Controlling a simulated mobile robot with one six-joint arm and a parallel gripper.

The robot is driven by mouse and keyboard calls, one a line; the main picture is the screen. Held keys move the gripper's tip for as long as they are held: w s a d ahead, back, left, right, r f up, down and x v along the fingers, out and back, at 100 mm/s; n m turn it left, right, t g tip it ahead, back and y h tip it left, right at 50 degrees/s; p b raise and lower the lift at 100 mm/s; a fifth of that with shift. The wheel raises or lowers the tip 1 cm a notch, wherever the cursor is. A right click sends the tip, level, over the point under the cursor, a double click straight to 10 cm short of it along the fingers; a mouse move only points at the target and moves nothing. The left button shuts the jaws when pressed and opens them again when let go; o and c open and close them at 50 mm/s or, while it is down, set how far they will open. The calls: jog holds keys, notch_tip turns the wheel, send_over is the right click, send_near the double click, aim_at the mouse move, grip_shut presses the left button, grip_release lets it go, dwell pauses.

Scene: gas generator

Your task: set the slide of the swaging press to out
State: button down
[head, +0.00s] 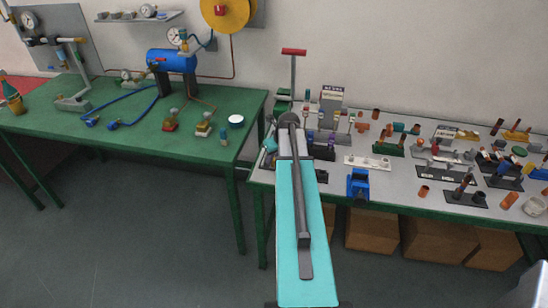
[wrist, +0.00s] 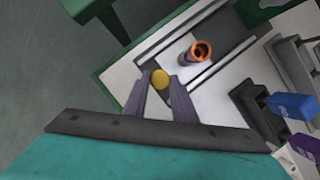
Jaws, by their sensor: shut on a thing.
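In the wrist view, my gripper (wrist: 160,80) is shut on a round yellow knob (wrist: 160,77), with one finger on each side of it. The knob is at the near end of what looks like the press slide, a dark strip between two pale rails (wrist: 229,63). An orange-rimmed hollow cylinder (wrist: 201,51) stands on the dark strip beyond the knob. In the head view, a tall post with a red crossbar (head: 293,51) stands behind my arm, perhaps part of the swaging press. My arm hides my fingertips and the knob there.
Right of the rails, the wrist view shows a blue block (wrist: 291,105) and grey fixtures close by. In the head view, the right bench (head: 335,185) is crowded with small fixtures, including a blue one (head: 359,184). A gap separates it from the left green bench (head: 130,135).

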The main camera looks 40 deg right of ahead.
jog(key=c, duration=1.5)
grip_release()
jog(key=shift+b+v, duration=1.65)
jog(key=shift+v, duration=5.3)
